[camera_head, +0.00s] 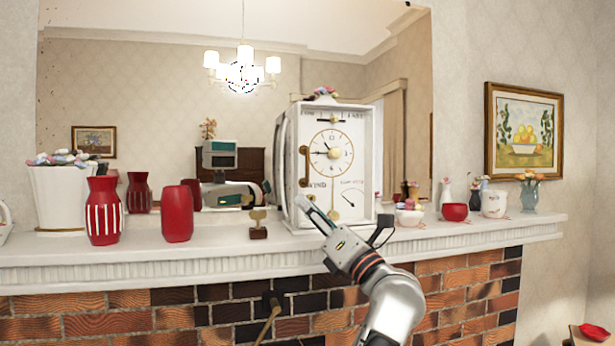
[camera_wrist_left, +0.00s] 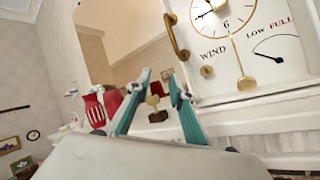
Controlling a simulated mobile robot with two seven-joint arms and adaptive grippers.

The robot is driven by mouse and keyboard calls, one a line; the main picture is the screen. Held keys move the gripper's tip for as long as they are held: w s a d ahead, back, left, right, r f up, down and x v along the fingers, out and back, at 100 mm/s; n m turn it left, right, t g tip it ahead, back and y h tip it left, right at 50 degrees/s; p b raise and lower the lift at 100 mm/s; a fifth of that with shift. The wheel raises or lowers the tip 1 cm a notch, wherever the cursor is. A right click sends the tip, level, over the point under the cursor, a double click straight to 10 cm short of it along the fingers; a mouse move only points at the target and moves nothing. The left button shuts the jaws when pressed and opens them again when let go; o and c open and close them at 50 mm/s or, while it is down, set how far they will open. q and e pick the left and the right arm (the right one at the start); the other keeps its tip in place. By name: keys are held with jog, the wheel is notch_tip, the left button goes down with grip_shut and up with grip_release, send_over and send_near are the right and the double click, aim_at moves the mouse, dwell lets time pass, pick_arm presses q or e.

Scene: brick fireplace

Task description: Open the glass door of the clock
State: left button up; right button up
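The white clock (camera_head: 333,165) stands on the mantel, its dial facing front; it also shows in the left wrist view (camera_wrist_left: 250,85). A bronze handle (camera_head: 304,166) is upright along the left edge of its front and shows in the left wrist view (camera_wrist_left: 176,37). The front looks closed, though the glass itself is hard to make out. My left gripper (camera_head: 318,211) is in front of the clock's lower left, below the handle. In the left wrist view its fingers (camera_wrist_left: 160,77) are apart with nothing between them, short of the handle. My right gripper is not in view.
A small brown key-like piece (camera_head: 258,223) stands left of the clock. Red vases (camera_head: 177,213) and a white planter (camera_head: 68,200) are farther left. Bowls (camera_head: 455,212) and small vases stand to the right. A mirror (camera_head: 150,100) is behind the mantel (camera_head: 130,252).

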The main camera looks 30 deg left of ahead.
aim_at(308, 166)
pick_arm(q)
notch_tip(308, 166, up, 9)
jog(key=w+d+n+t+h, duration=0.2)
jog(key=n+h, duration=0.2)
jog(key=h, duration=0.3)
jog(key=x, duration=0.7)
jog(key=shift+a, duration=0.2)
grip_shut()
